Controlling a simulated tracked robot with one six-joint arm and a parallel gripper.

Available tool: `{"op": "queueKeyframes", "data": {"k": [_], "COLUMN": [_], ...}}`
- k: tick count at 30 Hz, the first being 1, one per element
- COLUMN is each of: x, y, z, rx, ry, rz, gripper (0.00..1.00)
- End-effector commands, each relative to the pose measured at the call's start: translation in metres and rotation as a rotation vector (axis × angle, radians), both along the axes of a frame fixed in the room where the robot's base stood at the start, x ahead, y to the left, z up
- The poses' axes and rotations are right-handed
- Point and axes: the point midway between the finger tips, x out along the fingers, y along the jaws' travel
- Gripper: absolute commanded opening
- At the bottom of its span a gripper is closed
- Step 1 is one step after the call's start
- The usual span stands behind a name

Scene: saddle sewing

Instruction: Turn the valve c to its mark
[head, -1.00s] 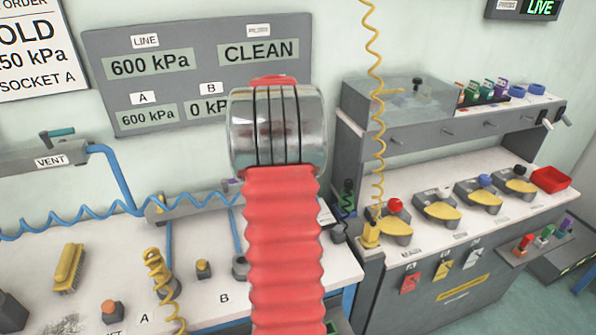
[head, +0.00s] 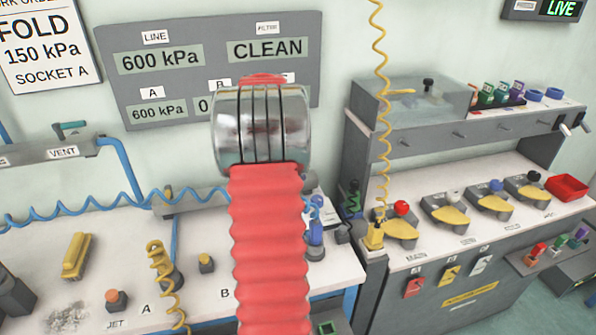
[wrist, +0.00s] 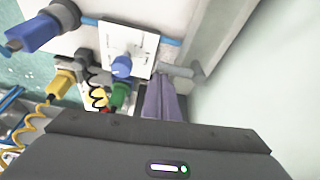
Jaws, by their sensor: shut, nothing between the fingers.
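My red ribbed arm with its metal joint fills the middle of the head view and hides my gripper there. In the wrist view my gripper (wrist: 165,98) shows two purple-grey fingers shut together, with nothing between them. Left of the fingertips is a white plate (wrist: 138,42) with a blue knob (wrist: 121,66) and a dark marking; the knob is apart from the fingers. No letter C is readable, so I cannot tell whether this is valve c. In the head view a blue fitting (head: 315,236) stands just right of my arm, partly hidden.
Close by in the wrist view are a green connector (wrist: 119,97), a yellow connector (wrist: 62,83), a large blue connector (wrist: 32,32) and a grey pipe stub (wrist: 184,71). A yellow coiled hose (head: 381,120) hangs right of my arm.

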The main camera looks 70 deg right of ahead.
Motion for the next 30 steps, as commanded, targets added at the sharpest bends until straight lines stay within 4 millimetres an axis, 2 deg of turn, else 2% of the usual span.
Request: {"op": "queueKeyframes", "data": {"k": [11, 21, 30], "x": [-0.002, -0.022, -0.003], "y": [-0.001, -0.024, -0.011], "z": [0.0, 0.007, 0.059], "rx": [0.002, 0.0, -0.002], "ry": [-0.001, -0.002, -0.003], "rz": [-0.002, 0.002, 0.006], "gripper": [0.0, 0.0, 0.0]}}
